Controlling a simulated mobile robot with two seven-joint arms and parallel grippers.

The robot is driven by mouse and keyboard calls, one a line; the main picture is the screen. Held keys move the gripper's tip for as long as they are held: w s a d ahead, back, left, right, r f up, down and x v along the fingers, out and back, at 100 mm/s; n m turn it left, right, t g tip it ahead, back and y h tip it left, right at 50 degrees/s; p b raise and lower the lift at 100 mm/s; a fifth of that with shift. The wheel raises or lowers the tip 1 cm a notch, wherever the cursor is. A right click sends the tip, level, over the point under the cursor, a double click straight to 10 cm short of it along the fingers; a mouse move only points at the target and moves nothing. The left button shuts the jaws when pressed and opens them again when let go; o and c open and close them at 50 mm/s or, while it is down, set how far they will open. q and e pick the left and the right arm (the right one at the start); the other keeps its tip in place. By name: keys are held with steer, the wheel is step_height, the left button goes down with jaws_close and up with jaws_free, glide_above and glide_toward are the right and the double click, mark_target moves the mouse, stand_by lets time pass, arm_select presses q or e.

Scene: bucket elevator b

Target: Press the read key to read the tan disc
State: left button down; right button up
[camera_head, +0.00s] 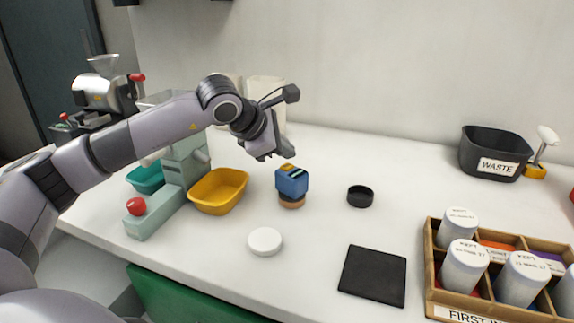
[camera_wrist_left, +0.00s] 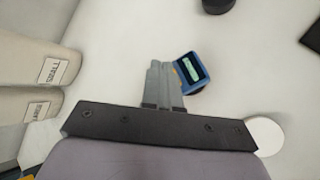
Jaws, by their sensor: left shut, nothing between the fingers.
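A small blue reader (camera_head: 292,181) with an orange-yellow key (camera_head: 287,167) on its top stands on the tan disc (camera_head: 291,204), whose edge shows below it. In the left wrist view the reader (camera_wrist_left: 197,77) shows a screen with a greenish mark, right beside the fingers; the disc does not show there. My left gripper (camera_head: 277,157) is shut and empty, just above and to the left of the reader in the head view. Its fingers also show in the left wrist view (camera_wrist_left: 162,70), overlapping the reader's left side. Whether they touch the key I cannot tell. My right gripper is out of view.
A white lid (camera_head: 265,241), black round cap (camera_head: 360,196) and black mat (camera_head: 373,276) lie nearby. A yellow bowl (camera_head: 218,190) and green machine with red knob (camera_head: 137,206) stand left. A wooden crate (camera_head: 436,262) of jars and waste bin (camera_head: 470,155) are right.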

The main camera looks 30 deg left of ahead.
mark_target(284, 167)
arm_select(q)
steer(key=shift+f, duration=0.1)
stand_by(0.7)
steer(key=shift+f+b, duration=0.35)
steer(key=shift+b, duration=0.2)
steer(key=shift+f+b, duration=0.45)
stand_by(0.5)
steer(key=shift+r, duration=0.15)
steer(key=shift+r+p, duration=0.5)
steer(key=shift+r, duration=0.2)
steer(key=shift+r, duration=0.1)
steer(key=shift+r+p, duration=1.75)
steer(key=shift+r, duration=0.7)
steer(key=shift+f, duration=0.1)
